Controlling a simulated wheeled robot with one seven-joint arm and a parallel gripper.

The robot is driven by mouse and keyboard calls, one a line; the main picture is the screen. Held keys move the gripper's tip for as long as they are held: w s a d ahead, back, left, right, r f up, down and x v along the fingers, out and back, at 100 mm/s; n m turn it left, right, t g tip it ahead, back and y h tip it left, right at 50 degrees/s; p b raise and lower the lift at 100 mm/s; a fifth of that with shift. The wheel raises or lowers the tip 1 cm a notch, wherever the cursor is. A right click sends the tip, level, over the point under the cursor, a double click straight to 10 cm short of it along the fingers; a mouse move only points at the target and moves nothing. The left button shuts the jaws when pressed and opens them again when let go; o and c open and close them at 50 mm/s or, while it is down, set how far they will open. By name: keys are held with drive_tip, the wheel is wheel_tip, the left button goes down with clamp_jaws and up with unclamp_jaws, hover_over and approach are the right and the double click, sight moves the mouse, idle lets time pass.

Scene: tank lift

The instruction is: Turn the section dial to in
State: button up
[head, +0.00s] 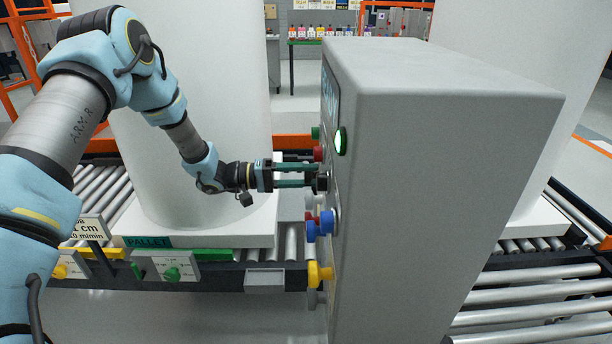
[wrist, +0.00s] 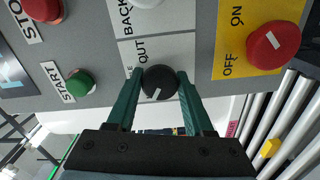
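The black section dial (wrist: 158,83) is in the middle of the wrist view, with a white pointer mark toward the bottom of the picture, slightly left. The word OUT shows just above it; a label at its left is mostly hidden by a finger. My gripper (wrist: 159,88) has one green finger on each side of the dial, and both appear to touch it. In the head view my gripper (head: 314,176) reaches from the left to the dial (head: 322,181) on the side of the grey cabinet. The other settings of the dial are hidden.
Close by are a green START button (wrist: 80,83), a red STOP button (wrist: 42,8) and a red knob (wrist: 273,45) on a yellow OFF/ON plate. Blue (head: 327,222) and yellow (head: 318,274) knobs sit lower on the cabinet (head: 440,180). A large white tank (head: 190,120) stands behind my arm.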

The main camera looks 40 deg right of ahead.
drive_tip(key=o, duration=0.4)
drive_tip(key=shift+o, duration=0.2)
drive_tip(key=b+v, duration=0.3)
drive_tip(key=v, duration=0.8)
drive_tip(key=shift+b, duration=0.35)
drive_tip(key=shift+d, duration=0.1)
